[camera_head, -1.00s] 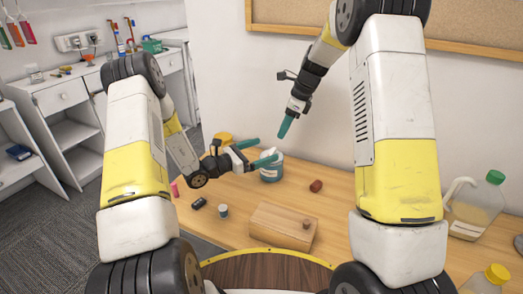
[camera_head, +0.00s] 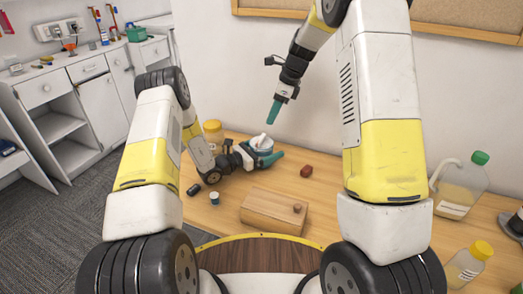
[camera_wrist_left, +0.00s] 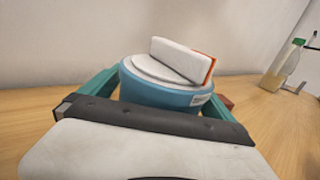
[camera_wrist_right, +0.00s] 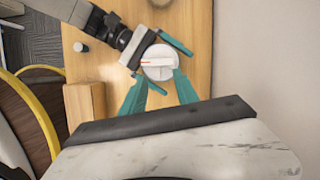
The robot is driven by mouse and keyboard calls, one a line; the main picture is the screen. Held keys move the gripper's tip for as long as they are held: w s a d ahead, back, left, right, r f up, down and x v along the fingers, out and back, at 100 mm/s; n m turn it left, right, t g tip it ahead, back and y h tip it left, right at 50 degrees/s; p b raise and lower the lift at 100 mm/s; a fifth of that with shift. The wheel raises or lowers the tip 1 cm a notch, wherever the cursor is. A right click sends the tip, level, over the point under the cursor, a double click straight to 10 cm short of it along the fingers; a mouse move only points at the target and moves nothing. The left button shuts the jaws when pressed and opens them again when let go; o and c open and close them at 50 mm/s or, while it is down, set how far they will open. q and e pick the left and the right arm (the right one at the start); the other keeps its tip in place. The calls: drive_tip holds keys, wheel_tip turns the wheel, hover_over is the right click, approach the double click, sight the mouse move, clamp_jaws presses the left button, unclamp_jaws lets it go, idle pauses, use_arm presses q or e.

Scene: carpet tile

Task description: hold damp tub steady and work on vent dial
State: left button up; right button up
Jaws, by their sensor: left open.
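The damp tub (camera_head: 266,152) is a round blue tub with a white lid, upright on the wooden table; the left wrist view shows it close (camera_wrist_left: 165,94). Its vent dial (camera_wrist_left: 182,58) is a raised white bar with a red-orange side on the lid, also seen from above in the right wrist view (camera_wrist_right: 157,63). My left gripper (camera_wrist_left: 155,105) is open, low at the table, with one teal finger on each side of the tub; contact is unclear. My right gripper (camera_head: 275,110) is open and empty above the tub, its fingers (camera_wrist_right: 158,90) apart and pointing down.
A wooden block (camera_head: 270,209) stands in front of the tub, and a small red-brown piece (camera_head: 306,171) lies to its right. A yellow-lidded jar (camera_head: 213,135) is behind my left arm. A green-capped jug (camera_head: 462,187) and yellow-capped bottle (camera_head: 468,266) stand at right.

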sight(261, 137)
use_arm(q)
drive_tip(key=c, duration=1.6)
drive_tip(key=shift+o, duration=0.2)
drive_tip(key=shift+d, duration=0.1)
use_arm(e)
drive_tip(key=w+a+r+n+g+h, duration=0.1)
drive_tip(key=a+r+n+h, duration=0.25)
drive_tip(key=n, duration=1.15)
drive_tip(key=shift+n, duration=0.3)
drive_tip(key=f, duration=1.2)
drive_tip(key=shift+a+f, duration=0.25)
drive_tip(key=shift+f, duration=0.05)
drive_tip(key=shift+c, duration=0.5)
